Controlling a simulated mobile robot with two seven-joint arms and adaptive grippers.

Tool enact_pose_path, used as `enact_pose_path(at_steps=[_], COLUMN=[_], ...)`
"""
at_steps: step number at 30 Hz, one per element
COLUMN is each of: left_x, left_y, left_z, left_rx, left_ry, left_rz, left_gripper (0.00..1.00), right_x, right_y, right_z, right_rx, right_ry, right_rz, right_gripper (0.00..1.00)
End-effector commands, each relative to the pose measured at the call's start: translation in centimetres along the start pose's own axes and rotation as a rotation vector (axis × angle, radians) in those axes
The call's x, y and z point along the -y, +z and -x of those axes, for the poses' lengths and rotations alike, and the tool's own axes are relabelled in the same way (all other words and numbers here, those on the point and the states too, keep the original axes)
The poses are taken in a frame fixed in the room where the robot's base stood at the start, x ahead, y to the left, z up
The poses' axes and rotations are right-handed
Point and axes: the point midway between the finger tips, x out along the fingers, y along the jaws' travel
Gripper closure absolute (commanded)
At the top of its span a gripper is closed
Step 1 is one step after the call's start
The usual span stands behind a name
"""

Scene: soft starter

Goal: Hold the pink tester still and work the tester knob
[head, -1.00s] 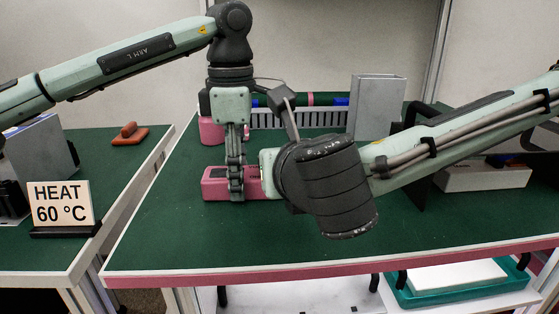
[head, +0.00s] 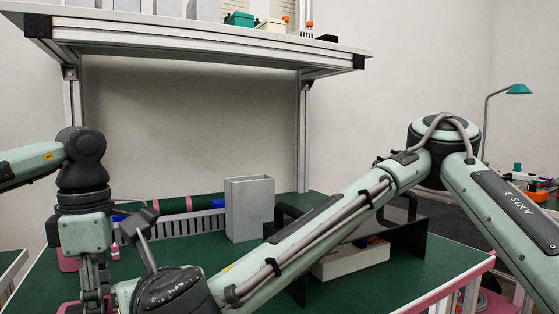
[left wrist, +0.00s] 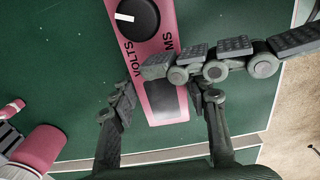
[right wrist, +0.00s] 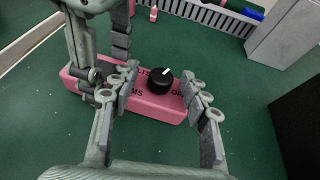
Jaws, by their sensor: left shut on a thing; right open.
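The pink tester (right wrist: 150,105) lies flat on the green bench, with a round black knob (right wrist: 160,79) on top. The knob's white mark points up and right in the right wrist view. The tester also shows in the left wrist view (left wrist: 167,72), where the knob (left wrist: 138,18) is near the top edge. My left gripper (left wrist: 162,103) is shut across the tester's end away from the knob. My right gripper (right wrist: 160,88) is open, one finger on each side of the knob; contact is unclear. In the head view, my right wrist and the frame edge mostly hide the tester.
A grey box (head: 250,208) and a slotted rail (head: 185,226) stand at the back of the bench. A black-handled stand (head: 410,240) is at right. A shelf (head: 200,38) hangs above.

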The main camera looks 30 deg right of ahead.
Motion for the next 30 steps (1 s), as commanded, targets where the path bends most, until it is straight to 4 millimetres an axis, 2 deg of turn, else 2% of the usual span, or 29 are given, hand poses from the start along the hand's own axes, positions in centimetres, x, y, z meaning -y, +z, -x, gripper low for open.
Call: enact_pose_path(at_steps=[14,30], left_x=[0.0,0.0], left_y=[0.0,0.0], left_z=[0.0,0.1], left_rx=[0.000,0.000], left_ry=[0.001,0.001], left_rz=[0.001,0.000], left_gripper=[0.90,0.90], right_x=[0.6,1.5], right_y=[0.4,0.2], right_z=[-0.1,-0.5], right_rx=[0.009,-0.005], right_ry=[0.193,0.626], right_rz=[0.081,0.253], right_gripper=[0.54,0.54])
